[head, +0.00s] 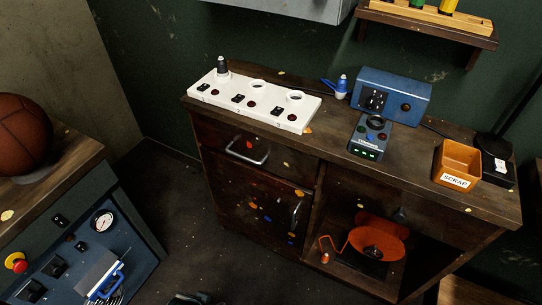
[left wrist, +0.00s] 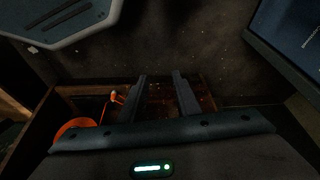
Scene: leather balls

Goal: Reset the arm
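My left gripper (left wrist: 159,76) shows in the left wrist view with its two dark fingers apart and nothing visible between them. Behind the fingers in that view is a brown wooden cabinet front, with an orange object (left wrist: 75,127) in an open compartment to the left. In the head view a small dark shape shows at the bottom edge, left of the middle; I cannot tell for sure what it is. My right gripper is in neither view.
A wooden cabinet (head: 279,158) stands against the green wall, with a white panel (head: 225,94), a blue box (head: 407,85) and an orange scrap bin (head: 448,158) on top. A leather ball (head: 22,135) rests on the left bench. The floor between is mostly clear.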

